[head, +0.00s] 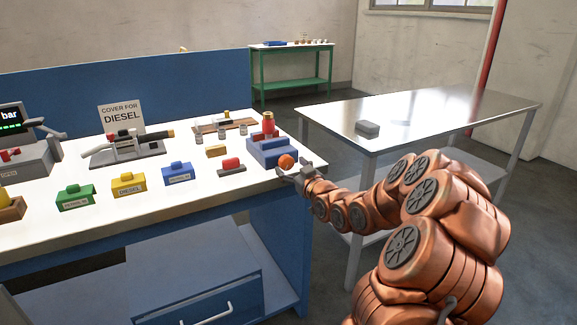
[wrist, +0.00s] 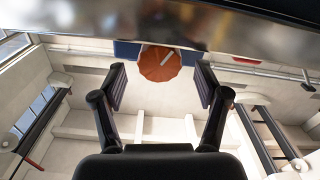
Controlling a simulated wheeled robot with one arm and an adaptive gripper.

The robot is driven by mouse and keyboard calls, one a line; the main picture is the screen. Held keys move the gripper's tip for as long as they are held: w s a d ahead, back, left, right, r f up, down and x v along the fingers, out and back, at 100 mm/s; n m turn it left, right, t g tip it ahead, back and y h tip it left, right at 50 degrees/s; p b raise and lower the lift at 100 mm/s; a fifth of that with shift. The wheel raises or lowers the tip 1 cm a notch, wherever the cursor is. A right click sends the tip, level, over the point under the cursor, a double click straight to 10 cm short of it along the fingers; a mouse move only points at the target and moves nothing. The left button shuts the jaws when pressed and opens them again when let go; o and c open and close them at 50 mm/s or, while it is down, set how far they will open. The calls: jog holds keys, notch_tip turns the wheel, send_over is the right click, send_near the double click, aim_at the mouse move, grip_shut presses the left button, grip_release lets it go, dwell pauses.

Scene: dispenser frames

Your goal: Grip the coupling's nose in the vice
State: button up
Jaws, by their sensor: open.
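The blue vice (head: 262,153) sits at the right front corner of the white workbench. Its round orange knob (head: 286,162) faces the bench edge. In the wrist view the knob (wrist: 156,66) has a pale bar across it. A red coupling (head: 268,122) with a lighter top stands upright at the vice's back; I cannot tell whether its lower end sits between the jaws. My gripper (head: 296,171) is close to the knob, at the bench edge. In the wrist view my open gripper (wrist: 162,86) has a finger either side of the knob, with gaps showing.
On the workbench (head: 120,218) stand a small red-topped block (head: 231,166), a yellow block (head: 216,151), several coloured labelled blocks and a nozzle on a stand (head: 125,145). A steel table (head: 440,105) with a grey block (head: 368,128) is on the right. Floor lies between.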

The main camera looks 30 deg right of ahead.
jog(key=shift+w+d, duration=0.1)
jog(key=shift+w, duration=0.65)
jog(key=shift+c, duration=0.3)
jog(key=c, duration=1)
jog(key=shift+a, duration=0.2)
jog(key=shift+c, duration=0.5)
jog(key=shift+d, duration=0.1)
